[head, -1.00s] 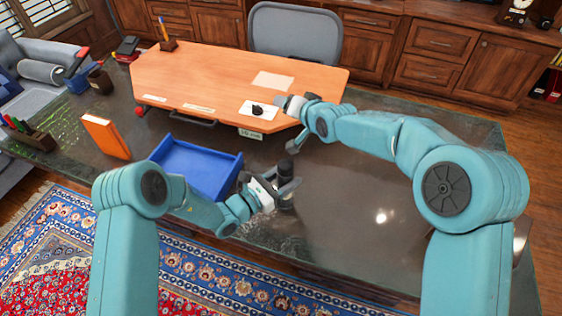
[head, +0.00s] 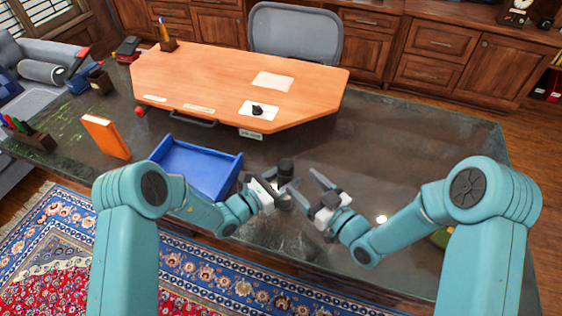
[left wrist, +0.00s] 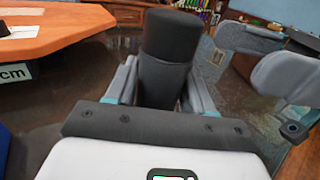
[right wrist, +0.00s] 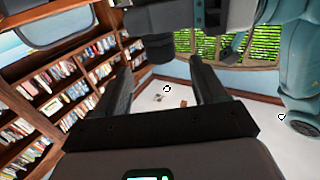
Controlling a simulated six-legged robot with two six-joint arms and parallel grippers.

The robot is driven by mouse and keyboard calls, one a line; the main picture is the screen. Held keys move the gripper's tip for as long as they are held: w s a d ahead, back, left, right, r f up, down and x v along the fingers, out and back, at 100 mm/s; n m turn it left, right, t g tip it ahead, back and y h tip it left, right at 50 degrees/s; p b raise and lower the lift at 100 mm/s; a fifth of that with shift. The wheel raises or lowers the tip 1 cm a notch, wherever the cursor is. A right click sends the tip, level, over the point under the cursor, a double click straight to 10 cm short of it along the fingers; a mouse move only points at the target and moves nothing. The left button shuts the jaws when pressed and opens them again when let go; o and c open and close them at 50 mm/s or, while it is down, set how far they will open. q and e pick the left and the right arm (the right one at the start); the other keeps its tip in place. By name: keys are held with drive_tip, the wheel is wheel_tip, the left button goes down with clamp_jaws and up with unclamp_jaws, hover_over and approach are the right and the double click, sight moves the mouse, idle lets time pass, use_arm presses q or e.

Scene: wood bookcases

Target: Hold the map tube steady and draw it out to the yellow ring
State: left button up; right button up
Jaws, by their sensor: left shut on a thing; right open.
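The map tube (head: 286,167) is a dark upright cylinder on the desk, right of the blue tray. Its wider dark top (left wrist: 170,38) fills the middle of the left wrist view. My left gripper (head: 284,194) is shut around the tube below that top. My right gripper (head: 304,181) is open and empty, just right of the tube and apart from it. Its two spread fingers show in the right wrist view (right wrist: 162,78) with nothing between them. I cannot make out a yellow ring in any view.
The blue tray (head: 215,192) stands left of the tube. Behind it is an orange wooden board (head: 225,85) with a black knob (head: 257,110). An orange book (head: 106,137) stands at the left. The desk's right back part (head: 420,130) is clear.

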sight(281, 163)
drive_tip(key=x, duration=1)
